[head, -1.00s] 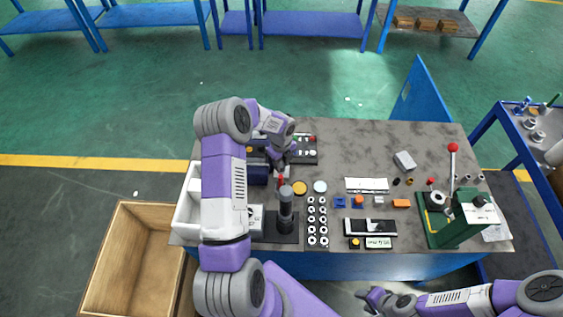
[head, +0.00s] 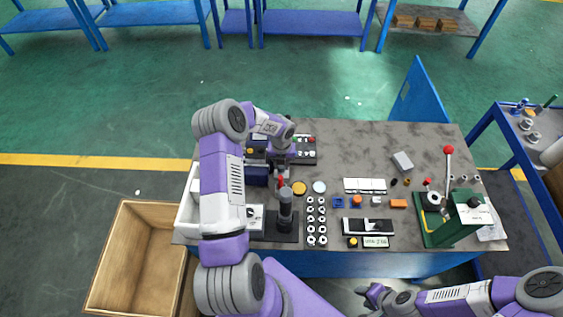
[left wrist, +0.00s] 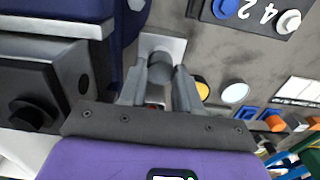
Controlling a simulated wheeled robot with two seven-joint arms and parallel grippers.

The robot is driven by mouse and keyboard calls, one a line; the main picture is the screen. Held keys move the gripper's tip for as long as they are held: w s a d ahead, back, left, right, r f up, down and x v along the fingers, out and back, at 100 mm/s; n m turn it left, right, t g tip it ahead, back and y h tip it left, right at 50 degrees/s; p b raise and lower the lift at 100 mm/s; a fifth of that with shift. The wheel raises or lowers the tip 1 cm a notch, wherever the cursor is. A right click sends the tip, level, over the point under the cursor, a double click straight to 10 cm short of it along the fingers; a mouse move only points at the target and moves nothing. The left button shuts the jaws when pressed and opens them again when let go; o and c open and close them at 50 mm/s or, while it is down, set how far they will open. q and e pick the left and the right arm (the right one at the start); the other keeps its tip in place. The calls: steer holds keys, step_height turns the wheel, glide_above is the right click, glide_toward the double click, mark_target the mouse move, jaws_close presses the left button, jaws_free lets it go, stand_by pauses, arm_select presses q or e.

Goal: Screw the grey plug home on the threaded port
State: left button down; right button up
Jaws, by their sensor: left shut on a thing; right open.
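My left gripper (head: 280,174) is over the left part of the bench, pointing down. In the left wrist view, its two fingers (left wrist: 160,88) are shut on the grey plug (left wrist: 160,66), a short grey cylinder. The plug is over a pale square plate (left wrist: 176,46) on the bench. The threaded port is hidden, so I cannot tell how far the plug sits on it. My right gripper (head: 368,294) is open and empty, in front of the bench and well away from the plug.
A dark blue box (left wrist: 65,8) stands close left of the left gripper. A yellow disc (head: 299,188) and a pale disc (head: 319,187) lie to the right. A dark post (head: 286,207) stands nearer me. A green lever press (head: 455,222) is at the right; mid-bench at the back is clear.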

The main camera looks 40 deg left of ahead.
arm_select(q)
steer(key=shift+m, duration=1)
steer(key=c, duration=0.7)
jaws_free()
steer(key=shift+c, duration=0.8)
